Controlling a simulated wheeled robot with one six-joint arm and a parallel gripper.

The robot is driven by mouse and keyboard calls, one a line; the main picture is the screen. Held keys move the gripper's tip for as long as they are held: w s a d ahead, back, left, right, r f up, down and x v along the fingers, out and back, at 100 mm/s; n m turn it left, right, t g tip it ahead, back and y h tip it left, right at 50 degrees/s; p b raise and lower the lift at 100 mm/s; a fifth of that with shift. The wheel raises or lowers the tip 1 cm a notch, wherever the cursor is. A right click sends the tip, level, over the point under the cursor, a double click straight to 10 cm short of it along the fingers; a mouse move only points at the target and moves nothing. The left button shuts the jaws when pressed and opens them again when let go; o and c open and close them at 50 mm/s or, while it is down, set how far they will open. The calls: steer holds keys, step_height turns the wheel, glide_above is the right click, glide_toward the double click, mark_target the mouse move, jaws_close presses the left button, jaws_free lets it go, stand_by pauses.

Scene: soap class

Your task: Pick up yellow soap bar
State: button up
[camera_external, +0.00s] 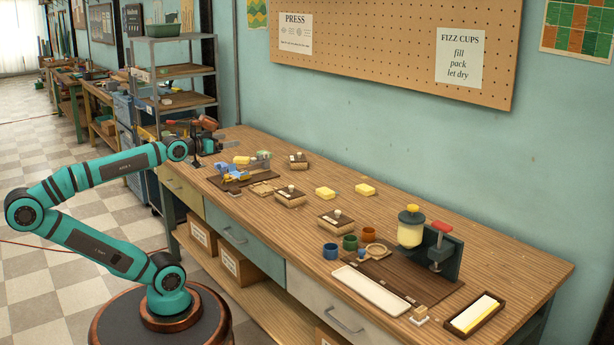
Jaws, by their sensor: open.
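Two yellow soap bars lie apart on the wooden bench: one (326,192) near the middle and one (366,189) just to its right. Another yellow block (241,160) shows at the left beside a blue and grey device. My gripper (197,161) is over the left end of the bench, left of all these yellow pieces and apart from the two mid-bench bars. It is open; it is small in the picture, and I see nothing held in it.
Wooden molds with white knobs (290,196) stand around the bars. Small cups (350,242), a white tray (370,290), a press (440,246) and a dark tray with a yellow and white bar (473,314) occupy the right. The bench's back strip is clear.

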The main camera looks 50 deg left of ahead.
steer(key=shift+o, duration=0.5)
steer(key=w+d+r+g, duration=0.1)
steer(key=w+r+g, duration=0.15)
steer(key=w, duration=0.45)
steer(key=w+d+r+g, duration=0.2)
steer(key=w+r, duration=0.2)
steer(key=w, duration=0.4)
steer(key=g, duration=1.3)
glide_above(365, 187)
step_height(365, 187, down, 16)
steer(key=shift+m, duration=0.3)
step_height(365, 187, down, 17)
steer(key=shift+s+d, duration=0.1)
steer(key=shift+d, duration=0.05)
steer(key=c, duration=1.1)
